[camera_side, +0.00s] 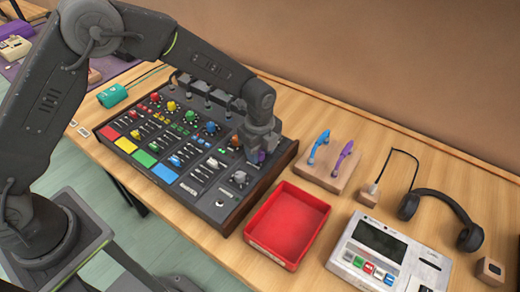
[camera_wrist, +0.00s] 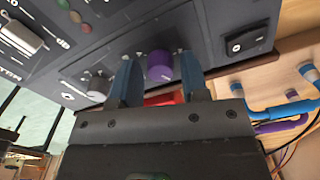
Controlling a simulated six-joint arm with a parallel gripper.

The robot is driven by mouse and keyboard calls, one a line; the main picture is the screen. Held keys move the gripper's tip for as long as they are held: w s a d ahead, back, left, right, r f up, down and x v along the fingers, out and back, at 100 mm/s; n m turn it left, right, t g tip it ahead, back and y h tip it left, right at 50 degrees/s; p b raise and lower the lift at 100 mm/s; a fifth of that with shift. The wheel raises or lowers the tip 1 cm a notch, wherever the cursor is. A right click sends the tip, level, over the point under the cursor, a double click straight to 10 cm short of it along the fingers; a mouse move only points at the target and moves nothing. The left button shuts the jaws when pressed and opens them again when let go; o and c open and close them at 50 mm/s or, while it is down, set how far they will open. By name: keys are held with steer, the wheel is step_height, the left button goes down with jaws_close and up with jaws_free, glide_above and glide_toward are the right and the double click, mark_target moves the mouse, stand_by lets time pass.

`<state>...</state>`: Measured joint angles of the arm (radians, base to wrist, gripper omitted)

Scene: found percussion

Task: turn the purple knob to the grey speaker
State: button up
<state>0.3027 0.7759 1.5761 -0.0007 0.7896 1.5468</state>
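The purple knob (camera_wrist: 160,66) sits on the dark mixing console (camera_side: 215,205), near its right end. In the side view the knob (camera_side: 257,156) is mostly hidden under my gripper (camera_side: 258,148). In the wrist view my gripper (camera_wrist: 160,72) has its two blue fingers on either side of the knob, with a narrow gap showing at each side. The gripper looks open, not closed on the knob. I cannot tell which mark or part is the grey speaker. The knob's pointer direction is too small to read surely.
A grey knob (camera_wrist: 97,86) and a black rocker switch (camera_wrist: 247,38) flank the purple knob. Blue and purple handles on a wooden block (camera_side: 325,170), headphones (camera_side: 440,200) and a white device (camera_side: 375,250) lie right.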

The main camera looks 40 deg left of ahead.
steer(key=c, duration=0.7)
